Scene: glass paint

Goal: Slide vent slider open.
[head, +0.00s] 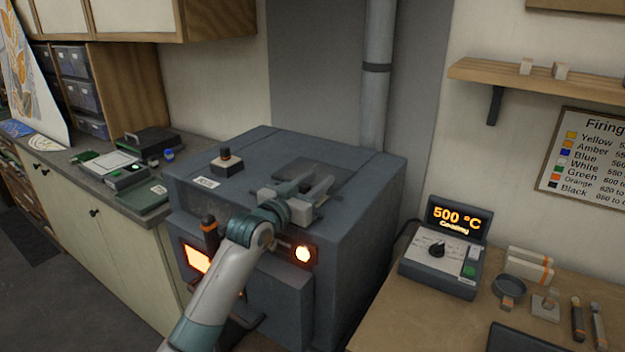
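The kiln (355,225) is a dark grey box with a small knob (226,160) standing on a plate at the left of its top. A small white label lies in front of the knob, too small to read; I take the knob to be the vent slider, but cannot tell how far it is slid. My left gripper (312,183) is over the right part of the kiln top, to the right of the knob and apart from it. Its fingers look spread, with nothing clearly held. My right gripper is not in view.
A flue pipe (376,95) rises behind the kiln. A controller (440,262) reading "500 °C Cooling" stands on the right bench. The left part of the kiln top is mostly clear.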

